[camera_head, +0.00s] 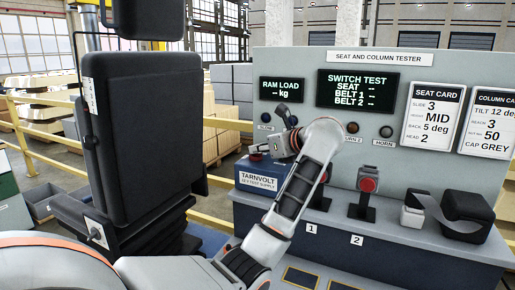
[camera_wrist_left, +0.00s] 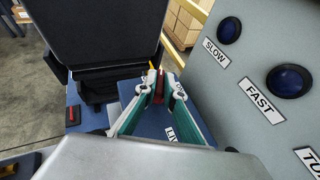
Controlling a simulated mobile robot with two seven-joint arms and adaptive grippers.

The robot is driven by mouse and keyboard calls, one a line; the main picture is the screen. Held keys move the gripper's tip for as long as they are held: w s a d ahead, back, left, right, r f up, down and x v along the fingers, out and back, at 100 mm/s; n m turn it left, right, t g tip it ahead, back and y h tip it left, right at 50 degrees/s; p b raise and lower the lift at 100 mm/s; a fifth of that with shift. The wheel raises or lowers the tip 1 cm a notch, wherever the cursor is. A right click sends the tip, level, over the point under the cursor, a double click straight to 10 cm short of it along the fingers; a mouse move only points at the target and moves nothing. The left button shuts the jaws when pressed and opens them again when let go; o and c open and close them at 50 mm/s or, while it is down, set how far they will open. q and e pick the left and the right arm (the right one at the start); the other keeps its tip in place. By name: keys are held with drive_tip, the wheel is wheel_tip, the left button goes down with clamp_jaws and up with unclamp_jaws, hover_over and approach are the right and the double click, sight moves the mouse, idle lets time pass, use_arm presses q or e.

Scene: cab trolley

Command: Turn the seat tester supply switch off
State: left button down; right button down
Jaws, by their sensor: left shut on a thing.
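The seat tester supply is a blue box labelled TARNVOLT (camera_head: 262,181) at the left end of the bench, and its blue top (camera_wrist_left: 135,92) shows in the left wrist view. My left gripper (camera_head: 264,151) is low over this box. In the left wrist view its fingers (camera_wrist_left: 157,88) come together on the small red supply switch (camera_wrist_left: 158,91), shut on it. The fingers partly hide the switch and the labels beside it, so its position is hard to read. My right gripper is not in view.
The grey tester panel (camera_head: 330,62) rises close behind the box, with SLOW (camera_wrist_left: 229,30) and FAST (camera_wrist_left: 290,81) buttons. A black seat (camera_head: 145,130) stands left.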

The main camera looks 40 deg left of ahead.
use_arm(q)
drive_tip(key=n+g, duration=0.3)
drive_tip(key=shift+w+d, duration=0.1)
drive_tip(key=shift+w, duration=0.2)
drive_tip(key=shift+w+n+g, duration=0.1)
drive_tip(key=shift+n+g, duration=0.9)
drive_tip(key=shift+g, duration=0.4)
drive_tip(key=shift+n+b, duration=0.3)
drive_tip(key=c, duration=2.1)
unclamp_jaws()
drive_tip(key=shift+c, duration=0.2)
drive_tip(key=v, duration=1.1)
drive_tip(key=shift+w+d+r, duration=0.25)
drive_tip(key=shift+w+r, duration=0.05)
